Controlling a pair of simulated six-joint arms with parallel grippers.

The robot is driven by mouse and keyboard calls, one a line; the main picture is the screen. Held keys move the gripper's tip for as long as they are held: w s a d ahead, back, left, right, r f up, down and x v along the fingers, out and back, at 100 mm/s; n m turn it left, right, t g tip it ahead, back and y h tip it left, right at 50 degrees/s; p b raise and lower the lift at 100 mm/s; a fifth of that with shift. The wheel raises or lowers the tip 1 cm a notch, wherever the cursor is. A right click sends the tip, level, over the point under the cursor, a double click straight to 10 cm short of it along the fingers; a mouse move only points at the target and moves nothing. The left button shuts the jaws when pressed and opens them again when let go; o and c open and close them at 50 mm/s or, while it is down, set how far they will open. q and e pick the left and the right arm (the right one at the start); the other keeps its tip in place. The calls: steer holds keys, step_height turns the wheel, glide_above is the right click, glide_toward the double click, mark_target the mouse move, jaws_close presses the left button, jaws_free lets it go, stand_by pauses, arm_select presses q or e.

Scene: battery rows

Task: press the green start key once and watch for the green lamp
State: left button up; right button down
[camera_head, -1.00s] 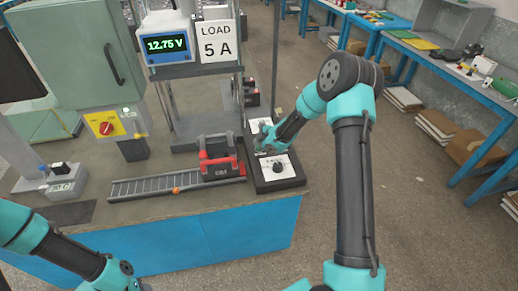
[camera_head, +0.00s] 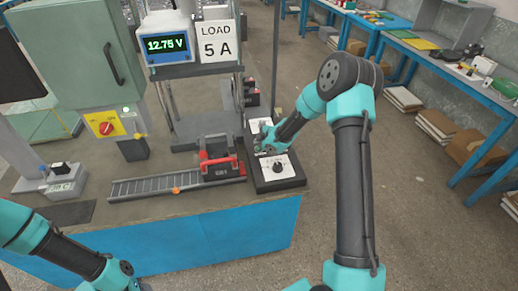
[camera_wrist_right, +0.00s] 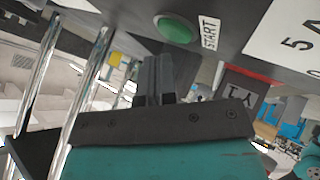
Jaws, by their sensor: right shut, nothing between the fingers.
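The green start key (camera_wrist_right: 175,28) shows in the right wrist view as a round button beside a START label (camera_wrist_right: 209,33). My right gripper (camera_wrist_right: 154,78) is shut and empty, with its fingertips below the key in that view and apart from it in the picture. In the head view my right gripper (camera_head: 262,141) is over the back of the black control box (camera_head: 283,185), and the start key cannot be made out there. My left gripper is out of view.
A meter (camera_head: 167,45) reads 12.75 V beside a LOAD 5 A sign (camera_head: 216,41). A roller track (camera_head: 150,187) leads to a dark battery (camera_head: 222,173) with a red handle, left of the control box. The bench front is clear.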

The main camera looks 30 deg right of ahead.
steer(key=shift+f, duration=0.35)
steer(key=shift+f, duration=0.4)
stand_by(0.8)
steer(key=shift+r, duration=0.8)
steer(key=shift+r, duration=0.1)
steer(key=shift+r, duration=2.4)
